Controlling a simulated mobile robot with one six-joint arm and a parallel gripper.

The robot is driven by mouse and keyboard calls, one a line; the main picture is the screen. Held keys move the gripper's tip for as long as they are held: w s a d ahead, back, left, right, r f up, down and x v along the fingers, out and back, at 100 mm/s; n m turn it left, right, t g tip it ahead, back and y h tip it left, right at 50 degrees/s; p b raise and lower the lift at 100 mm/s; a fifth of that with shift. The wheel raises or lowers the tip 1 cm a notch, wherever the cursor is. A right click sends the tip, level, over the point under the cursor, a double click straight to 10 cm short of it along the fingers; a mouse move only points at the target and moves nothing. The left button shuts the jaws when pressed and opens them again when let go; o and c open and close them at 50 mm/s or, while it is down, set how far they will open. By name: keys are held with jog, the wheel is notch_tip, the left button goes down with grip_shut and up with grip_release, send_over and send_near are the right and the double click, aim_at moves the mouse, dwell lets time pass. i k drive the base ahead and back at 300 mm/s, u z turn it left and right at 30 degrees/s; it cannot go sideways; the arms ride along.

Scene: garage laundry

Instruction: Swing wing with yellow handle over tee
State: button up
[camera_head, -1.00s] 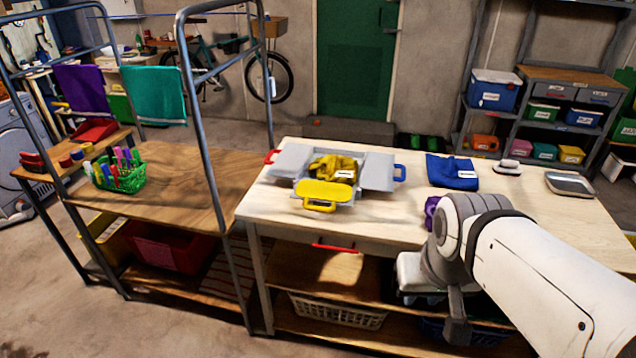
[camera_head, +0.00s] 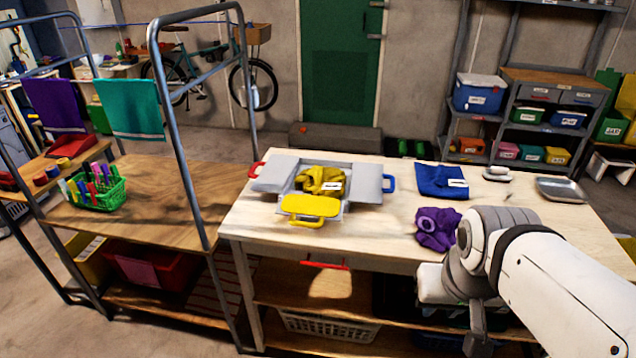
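A grey folding board (camera_head: 372,178) lies on the light wooden table. Its left wing has a red handle (camera_head: 257,169), its right wing has a blue handle (camera_head: 389,183), and its front wing (camera_head: 310,206) is yellow with a yellow handle (camera_head: 306,223). A crumpled yellow tee (camera_head: 318,178) with a white label lies in the middle of the board. The yellow wing is on the near side of the tee, not over it.
A folded blue cloth (camera_head: 440,180), a crumpled purple cloth (camera_head: 437,228), a small white-topped item (camera_head: 497,173) and a metal tray (camera_head: 560,189) lie on the table's right part. A metal rack post (camera_head: 188,150) rises left of the table. The table's front left is clear.

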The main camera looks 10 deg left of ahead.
aim_at(322, 208)
jog(key=i, duration=0.9)
